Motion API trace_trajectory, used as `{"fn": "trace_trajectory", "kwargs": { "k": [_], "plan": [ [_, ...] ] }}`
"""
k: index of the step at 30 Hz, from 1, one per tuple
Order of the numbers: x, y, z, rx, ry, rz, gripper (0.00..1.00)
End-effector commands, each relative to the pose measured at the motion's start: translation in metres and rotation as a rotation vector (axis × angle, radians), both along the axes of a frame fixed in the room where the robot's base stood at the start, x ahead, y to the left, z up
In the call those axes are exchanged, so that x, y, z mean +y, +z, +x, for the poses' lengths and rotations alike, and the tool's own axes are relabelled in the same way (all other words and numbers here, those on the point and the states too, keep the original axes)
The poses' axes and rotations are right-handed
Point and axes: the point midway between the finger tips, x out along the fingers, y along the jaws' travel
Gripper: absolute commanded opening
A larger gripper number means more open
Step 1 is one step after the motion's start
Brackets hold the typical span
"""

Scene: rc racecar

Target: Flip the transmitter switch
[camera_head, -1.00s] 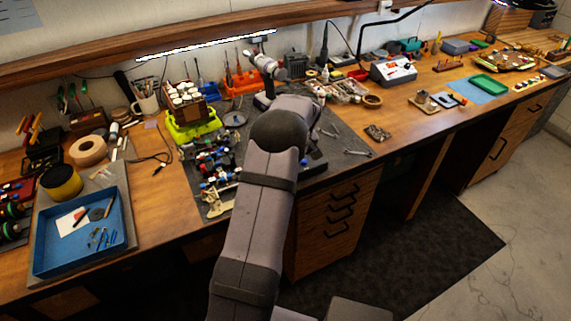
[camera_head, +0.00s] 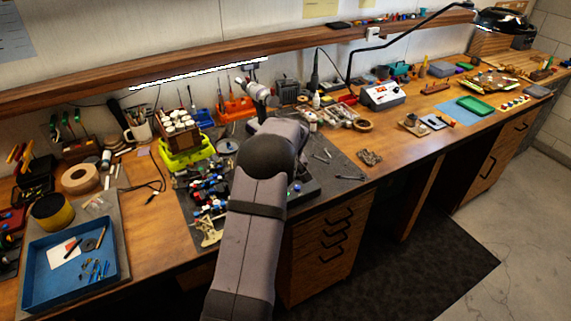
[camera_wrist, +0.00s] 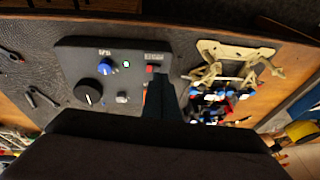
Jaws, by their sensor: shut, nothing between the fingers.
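The transmitter is a dark grey box (camera_wrist: 75,58) on the dark work mat in the wrist view. Its top carries a blue knob (camera_wrist: 106,67), a larger black knob (camera_wrist: 88,92), a lit green light (camera_wrist: 127,64), a small silver switch (camera_wrist: 123,97) and a small red part (camera_wrist: 150,69) at the right edge. My gripper (camera_wrist: 161,80) is shut and empty, its dark fingertips over the box's right edge beside the red part. I cannot tell whether they touch. In the head view the box (camera_head: 306,187) shows partly behind my arm, and my gripper is hidden.
A beige frame (camera_wrist: 235,55) and small coloured parts (camera_wrist: 215,97) lie close to the right of the box in the wrist view. Pliers (camera_wrist: 40,97) lie left. In the head view, a yellow-green rack (camera_head: 188,154) and a blue tray (camera_head: 72,262) stand left of my arm.

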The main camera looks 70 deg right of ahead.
Motion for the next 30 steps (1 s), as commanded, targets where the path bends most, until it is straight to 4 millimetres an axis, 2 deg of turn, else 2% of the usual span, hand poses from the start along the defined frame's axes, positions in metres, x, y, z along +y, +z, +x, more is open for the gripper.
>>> {"fn": "trace_trajectory", "kwargs": {
  "k": [1,2,4,12,16,21,30],
  "plan": [
    [-0.003,0.017,-0.003,-0.001,-0.002,-0.007,0.0],
    [-0.004,0.023,-0.004,0.0,-0.003,-0.01,0.0],
    [-0.005,0.028,-0.009,0.0,-0.004,-0.017,0.0],
    [-0.003,0.078,-0.028,0.001,-0.005,-0.02,0.0],
    [-0.001,0.096,-0.034,0.002,-0.004,-0.018,0.0],
    [0.0,0.109,-0.039,0.002,-0.004,-0.016,0.0],
    [0.0,0.114,-0.04,0.002,-0.004,-0.016,0.0]
  ]
}}
